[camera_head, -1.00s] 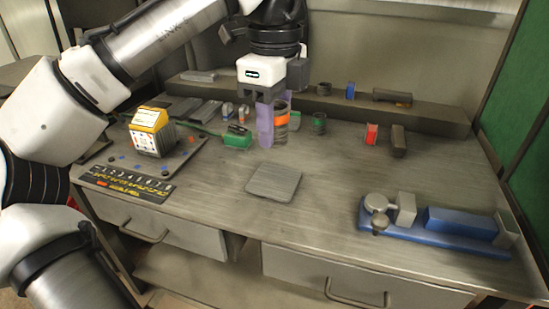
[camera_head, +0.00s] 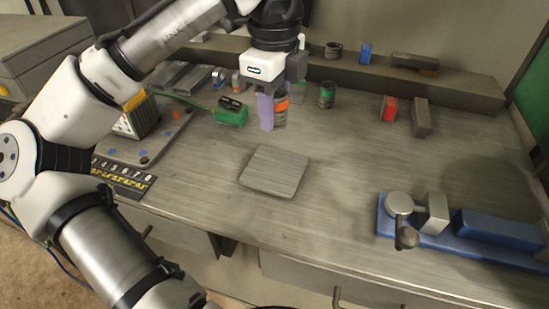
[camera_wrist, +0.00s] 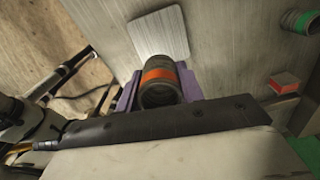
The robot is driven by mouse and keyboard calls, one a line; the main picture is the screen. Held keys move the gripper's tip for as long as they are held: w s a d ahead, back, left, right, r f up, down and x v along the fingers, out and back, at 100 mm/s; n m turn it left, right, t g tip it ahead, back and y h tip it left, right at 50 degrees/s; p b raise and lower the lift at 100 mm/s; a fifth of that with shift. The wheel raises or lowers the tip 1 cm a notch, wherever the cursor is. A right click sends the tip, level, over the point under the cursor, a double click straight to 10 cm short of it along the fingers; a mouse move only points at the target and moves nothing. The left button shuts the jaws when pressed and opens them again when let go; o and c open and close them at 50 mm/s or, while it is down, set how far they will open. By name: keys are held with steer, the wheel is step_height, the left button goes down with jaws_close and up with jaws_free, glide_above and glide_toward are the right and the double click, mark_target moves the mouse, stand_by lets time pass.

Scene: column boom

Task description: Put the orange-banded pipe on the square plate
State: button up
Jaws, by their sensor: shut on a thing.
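My gripper (camera_head: 272,110) has purple fingers and is shut on the orange-banded pipe (camera_head: 281,105), a dark ribbed piece held upright. In the wrist view the pipe (camera_wrist: 160,85) sits between the purple fingers, its open end facing the camera. The square plate (camera_head: 275,171) is a flat grey slab on the workbench, nearer the front edge than the pipe. I cannot tell exactly how high the pipe is above the bench.
A green-banded pipe (camera_head: 327,96), a red block (camera_head: 389,108) and a dark block (camera_head: 420,118) stand to the right. A green box (camera_head: 231,112) is left of my gripper. A blue vise-like fixture (camera_head: 470,228) lies front right. The bench around the plate is clear.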

mark_target(275, 169)
step_height(275, 169, down, 12)
steer(key=shift+r, duration=0.25)
steer(key=shift+f+b, duration=0.1)
steer(key=shift+b, duration=0.2)
steer(key=o, duration=1.1)
step_height(275, 169, up, 12)
steer(key=shift+r+p, duration=0.15)
steer(key=shift+p, duration=0.25)
